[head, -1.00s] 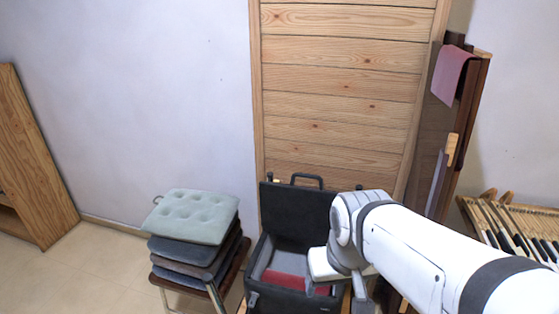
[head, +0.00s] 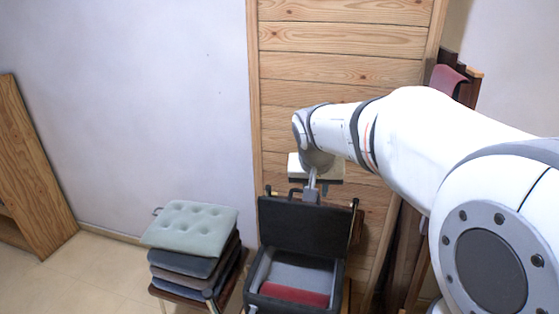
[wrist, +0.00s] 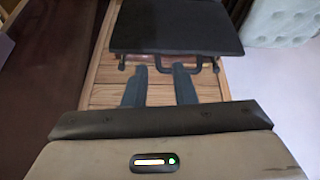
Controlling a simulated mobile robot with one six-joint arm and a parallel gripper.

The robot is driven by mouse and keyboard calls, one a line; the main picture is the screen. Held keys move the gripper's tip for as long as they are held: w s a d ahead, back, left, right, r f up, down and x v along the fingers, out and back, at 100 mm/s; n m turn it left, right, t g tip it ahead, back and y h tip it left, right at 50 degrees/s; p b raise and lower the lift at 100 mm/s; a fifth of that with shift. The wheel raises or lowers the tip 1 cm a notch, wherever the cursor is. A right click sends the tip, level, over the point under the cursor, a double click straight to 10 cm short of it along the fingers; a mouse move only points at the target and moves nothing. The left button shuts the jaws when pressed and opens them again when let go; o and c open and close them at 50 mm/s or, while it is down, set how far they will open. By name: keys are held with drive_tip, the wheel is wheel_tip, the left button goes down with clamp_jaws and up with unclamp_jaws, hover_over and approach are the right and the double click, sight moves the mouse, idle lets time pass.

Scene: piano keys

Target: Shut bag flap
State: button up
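The black bag (head: 265,300) sits open at the bottom of the head view. Its flap (head: 300,226) stands up at the back, with a carry handle on its top edge. Grey lining and a red piece (head: 295,294) show inside. My gripper (head: 312,196) is just above the flap's top edge, near the handle. In the wrist view, my gripper (wrist: 160,72) is open, its two dark fingers apart with nothing between them. They point toward the flap (wrist: 175,28) and its handle (wrist: 187,69). I cannot tell whether a fingertip touches the handle.
A stool stacked with cushions (head: 190,222) stands just left of the bag. A wooden plank panel (head: 340,40) rises close behind it. A dark upright piece with red cloth (head: 447,80) is at the right. The floor (head: 100,275) at left is clear.

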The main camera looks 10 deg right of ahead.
drive_tip(key=shift+m+t+h, duration=0.4)
drive_tip(key=shift+m+t, duration=0.2)
drive_tip(key=shift+m, duration=0.2)
drive_tip(key=w+r, duration=0.1)
drive_tip(key=w, duration=0.2)
drive_tip(key=w+r, duration=0.1)
drive_tip(key=w, duration=0.2)
drive_tip(key=w+r+p, duration=0.1)
drive_tip(key=w, duration=0.2)
drive_tip(key=shift+w+a+r, duration=0.2)
drive_tip(key=shift+w, duration=0.15)
clamp_jaws()
wheel_tip(320, 180, down, 9)
drive_tip(key=w+p, duration=0.1)
drive_tip(key=p, duration=0.1)
drive_tip(key=shift+w+d+f, duration=0.15)
drive_tip(key=shift+w+d, duration=0.1)
drive_tip(key=shift+d, duration=0.05)
drive_tip(key=shift+f, duration=0.1)
